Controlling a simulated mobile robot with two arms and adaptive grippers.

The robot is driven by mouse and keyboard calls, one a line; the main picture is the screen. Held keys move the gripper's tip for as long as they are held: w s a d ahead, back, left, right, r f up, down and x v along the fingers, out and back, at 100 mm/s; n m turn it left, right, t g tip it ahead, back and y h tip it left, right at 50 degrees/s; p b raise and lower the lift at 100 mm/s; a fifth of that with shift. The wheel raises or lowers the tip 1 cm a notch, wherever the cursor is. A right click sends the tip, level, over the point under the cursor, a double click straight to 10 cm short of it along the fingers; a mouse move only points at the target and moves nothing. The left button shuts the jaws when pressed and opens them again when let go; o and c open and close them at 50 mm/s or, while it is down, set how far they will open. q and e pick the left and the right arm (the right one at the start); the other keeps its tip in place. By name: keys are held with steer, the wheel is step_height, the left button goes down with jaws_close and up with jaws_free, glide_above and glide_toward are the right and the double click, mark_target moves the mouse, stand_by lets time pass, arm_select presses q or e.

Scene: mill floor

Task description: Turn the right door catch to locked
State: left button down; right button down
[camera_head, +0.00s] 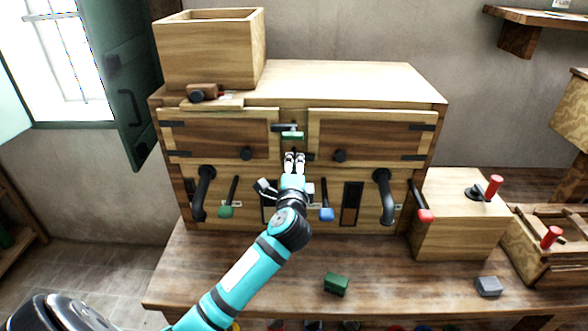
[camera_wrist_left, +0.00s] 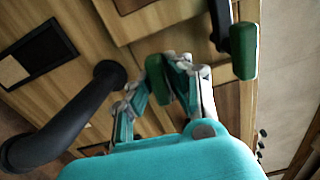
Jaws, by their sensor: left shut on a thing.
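In the left wrist view, the left gripper (camera_wrist_left: 160,85) is shut on a second green catch grip (camera_wrist_left: 156,80); the other green grip (camera_wrist_left: 244,50) stands apart to the right. My gripper hides most of the held catch in the head view. My right gripper is not in view.
Black curved handles (camera_head: 203,190) (camera_head: 384,195) stick out below the doors, with green (camera_head: 226,211), blue (camera_head: 326,214) and red (camera_head: 425,215) levers. An open wooden box (camera_head: 208,55) stands on top. A green block (camera_head: 336,283) lies on the bench, which has clear room in front.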

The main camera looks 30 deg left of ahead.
arm_select(q)
steer(key=shift+n, duration=0.5)
steer(key=c, duration=1.3)
jaws_free()
steer(key=v, duration=1.2)
steer(key=shift+f, duration=0.1)
